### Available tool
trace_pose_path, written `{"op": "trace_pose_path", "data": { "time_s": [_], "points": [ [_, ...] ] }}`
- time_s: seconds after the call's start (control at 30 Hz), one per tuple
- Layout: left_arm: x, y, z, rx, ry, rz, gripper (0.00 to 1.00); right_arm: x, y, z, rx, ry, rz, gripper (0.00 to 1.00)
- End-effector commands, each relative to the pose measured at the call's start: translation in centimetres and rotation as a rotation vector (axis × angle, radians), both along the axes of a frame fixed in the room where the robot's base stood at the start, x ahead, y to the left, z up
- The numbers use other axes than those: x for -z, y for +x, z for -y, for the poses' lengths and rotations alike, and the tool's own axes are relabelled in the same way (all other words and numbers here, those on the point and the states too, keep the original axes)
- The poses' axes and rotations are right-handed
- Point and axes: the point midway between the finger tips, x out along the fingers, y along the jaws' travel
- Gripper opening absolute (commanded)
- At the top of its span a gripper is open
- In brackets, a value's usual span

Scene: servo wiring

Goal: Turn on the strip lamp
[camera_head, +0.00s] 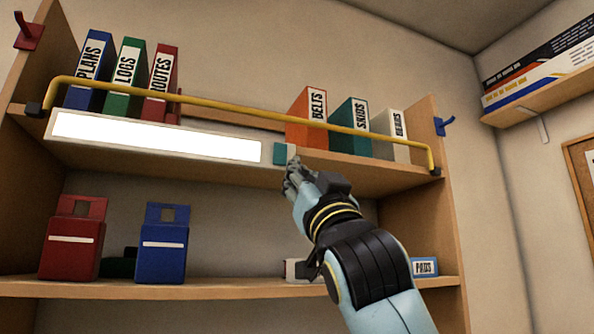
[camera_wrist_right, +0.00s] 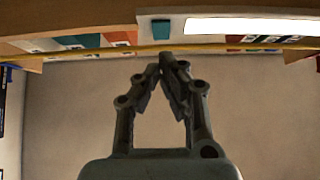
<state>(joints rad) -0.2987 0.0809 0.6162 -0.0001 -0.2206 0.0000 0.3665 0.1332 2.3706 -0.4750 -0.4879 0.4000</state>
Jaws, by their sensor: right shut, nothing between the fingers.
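The strip lamp (camera_head: 155,138) is a long panel on the front edge of the upper shelf, and its face glows bright white. A teal switch (camera_head: 281,154) sits at its right end. My right gripper (camera_head: 291,165) is shut and empty, with its fingertips just below and right of the switch; I cannot tell if they touch it. In the right wrist view the lit lamp (camera_wrist_right: 250,26) is at upper right and the teal switch (camera_wrist_right: 160,29) is just above my closed fingertips (camera_wrist_right: 166,62). My left gripper is not in view.
A yellow rail (camera_head: 240,112) runs in front of the upper shelf's binders, including an orange one (camera_head: 306,118). Red (camera_head: 72,240) and blue (camera_head: 162,245) boxes stand on the lower shelf. A blue hook (camera_head: 443,125) is on the right side panel.

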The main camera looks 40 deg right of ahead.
Motion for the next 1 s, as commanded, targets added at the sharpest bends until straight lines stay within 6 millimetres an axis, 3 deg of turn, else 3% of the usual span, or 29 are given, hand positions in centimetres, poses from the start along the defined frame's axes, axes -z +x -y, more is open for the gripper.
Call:
{"op": "trace_pose_path", "data": {
  "time_s": [0.1,0.3,0.53,1.0],
  "points": [
    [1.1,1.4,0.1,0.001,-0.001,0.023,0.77,2.1,-1.2,-0.3,-0.001,0.001,-0.002,0.00],
    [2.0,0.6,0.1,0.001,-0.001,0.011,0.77,3.7,-2.6,-0.6,-0.001,0.002,-0.002,0.00],
    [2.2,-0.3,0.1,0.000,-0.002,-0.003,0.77,3.9,-3.0,-0.7,-0.001,0.001,0.001,0.00],
    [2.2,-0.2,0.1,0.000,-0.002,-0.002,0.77,4.2,-2.9,-0.7,-0.001,0.000,-0.005,0.00]
  ]
}}
